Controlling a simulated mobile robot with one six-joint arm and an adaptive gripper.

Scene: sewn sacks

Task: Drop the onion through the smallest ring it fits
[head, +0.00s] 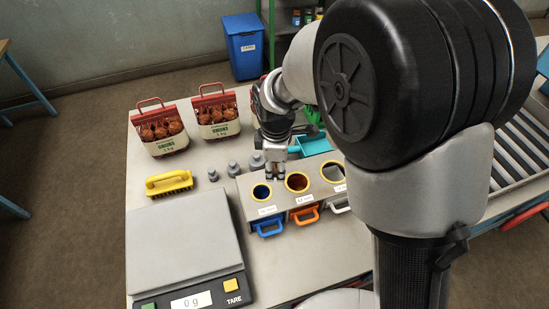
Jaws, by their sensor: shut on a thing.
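My gripper (275,174) points down just behind the gap between the left and middle rings, low over the ring box. It is shut on the onion, of which little can be made out between the fingers. The ring box (279,213) has three yellow-rimmed holes in a row. The left ring (262,192) looks smallest and sits above a blue-handled drawer. The middle ring (297,182) is larger, above an orange handle. The right ring (333,172) looks largest, above a white handle; my arm hides that end. The ring labels are too small to read.
A scale (183,240) reading 0 g stands at the front left. A yellow brush (169,183), several grey weights (234,169) and red-handled onion sacks (160,128) lie behind it. A turquoise scoop (314,145) lies behind the box. A blue bin (243,48) stands on the floor.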

